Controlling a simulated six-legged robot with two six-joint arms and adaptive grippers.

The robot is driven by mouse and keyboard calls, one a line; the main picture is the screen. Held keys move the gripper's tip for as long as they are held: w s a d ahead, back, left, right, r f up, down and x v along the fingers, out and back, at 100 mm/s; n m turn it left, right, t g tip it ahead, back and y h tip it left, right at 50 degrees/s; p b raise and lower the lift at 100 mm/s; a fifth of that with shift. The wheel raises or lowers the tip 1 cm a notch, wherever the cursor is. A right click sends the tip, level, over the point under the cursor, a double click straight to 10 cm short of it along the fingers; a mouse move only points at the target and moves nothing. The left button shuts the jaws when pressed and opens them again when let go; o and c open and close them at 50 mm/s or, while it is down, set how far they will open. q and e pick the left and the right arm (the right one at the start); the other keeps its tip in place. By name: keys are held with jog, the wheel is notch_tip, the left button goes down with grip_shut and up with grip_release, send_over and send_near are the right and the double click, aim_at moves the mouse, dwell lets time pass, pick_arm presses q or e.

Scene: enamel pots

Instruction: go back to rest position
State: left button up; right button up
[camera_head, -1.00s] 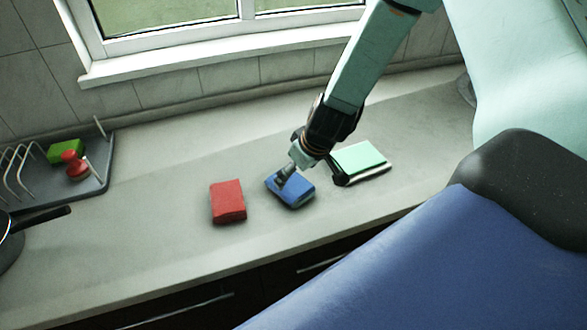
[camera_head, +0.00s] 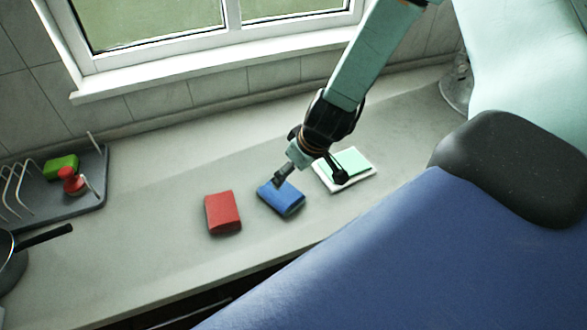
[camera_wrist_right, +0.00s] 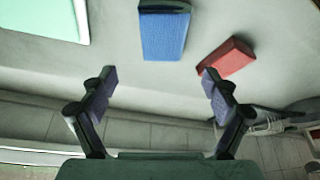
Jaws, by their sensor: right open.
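My right gripper (camera_head: 308,179) is open and empty above the counter, over the area of the blue sponge and the mint pad in the head view. Its two spread fingers also show in the right wrist view (camera_wrist_right: 157,92), with bare counter between them and the blue sponge (camera_wrist_right: 165,34) beyond the tips. In the head view the blue sponge (camera_head: 284,201) lies on the counter, partly behind one finger. The red sponge (camera_head: 223,213) lies to its left. My left gripper is not in view.
A mint pad (camera_head: 352,160) lies on a white base to the right. A grey dish rack (camera_head: 85,203) with a green sponge (camera_head: 61,166) and a red-handled brush (camera_head: 72,182) stands at left, near a dark pan (camera_head: 12,264). A tiled wall and window rise behind.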

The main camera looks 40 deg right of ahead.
aim_at(282, 190)
jog(key=shift+f+b, duration=0.55)
jog(key=shift+b, duration=0.05)
jog(key=b+x, duration=0.2)
jog(key=x, duration=0.1)
jog(key=shift+w+f+b, duration=0.15)
jog(key=shift+f+b, duration=0.05)
jog(key=shift+b, duration=0.2)
jog(key=b+x, duration=0.3)
jog(key=shift+b+x, duration=1.55)
jog(key=shift+x, duration=0.3)
